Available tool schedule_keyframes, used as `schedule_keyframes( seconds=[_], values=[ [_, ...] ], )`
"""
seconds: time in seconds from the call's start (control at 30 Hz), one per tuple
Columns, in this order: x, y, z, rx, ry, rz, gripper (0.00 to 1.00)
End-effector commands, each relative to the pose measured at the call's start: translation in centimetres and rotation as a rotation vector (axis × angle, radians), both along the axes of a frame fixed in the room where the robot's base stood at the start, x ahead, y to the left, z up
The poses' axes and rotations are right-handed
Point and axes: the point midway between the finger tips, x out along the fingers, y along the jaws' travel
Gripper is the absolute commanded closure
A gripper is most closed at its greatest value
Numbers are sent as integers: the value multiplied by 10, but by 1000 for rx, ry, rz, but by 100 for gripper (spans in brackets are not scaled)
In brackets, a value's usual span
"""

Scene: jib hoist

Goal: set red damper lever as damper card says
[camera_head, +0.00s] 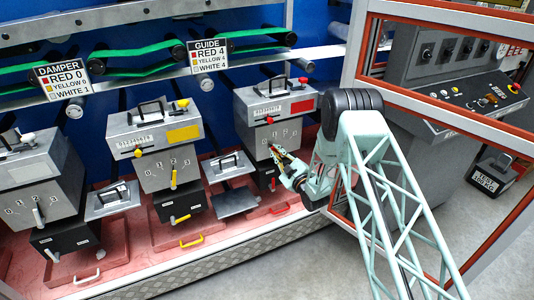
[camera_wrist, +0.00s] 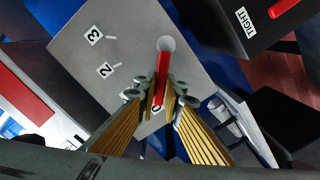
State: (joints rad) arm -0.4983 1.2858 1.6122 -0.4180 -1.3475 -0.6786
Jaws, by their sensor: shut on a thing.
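The damper card (camera_head: 68,79) hangs at the upper left and reads RED 0, YELLOW 0, WHITE 1. The red-marked unit (camera_head: 272,128) is the rightmost grey box, with a numbered front face. In the wrist view its red damper lever (camera_wrist: 163,68) runs from a round grey pivot down between my fingertips. My gripper (camera_wrist: 159,98) is shut on the lever near its free end; in the head view my gripper (camera_head: 275,152) is at the box's front. Labels 3 (camera_wrist: 94,36) and 2 (camera_wrist: 106,69) are clear of the lever. A label by the fingertips is partly hidden.
Yellow-marked (camera_head: 158,136) and white-marked (camera_head: 32,164) units stand to the left. A framed control console (camera_head: 450,90) is close at right. A black box marked TIGHT (camera_wrist: 240,22) is near my gripper.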

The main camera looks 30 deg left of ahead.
Motion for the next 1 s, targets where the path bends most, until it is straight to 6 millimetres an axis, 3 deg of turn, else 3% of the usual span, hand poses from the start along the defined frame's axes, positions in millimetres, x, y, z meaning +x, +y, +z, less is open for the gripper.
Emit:
schedule_keyframes(
  seconds=[0.2, 0.57, 0.6, 0.73, 1.0],
  values=[
    [7, -10, 0, -14, -20, -11, 100],
    [7, -11, 0, -16, -21, -12, 100],
    [7, -11, 0, -15, -20, -12, 88],
    [7, -11, 0, -15, -20, -12, 77],
    [7, -11, -1, -15, -19, -13, 77]
  ],
)
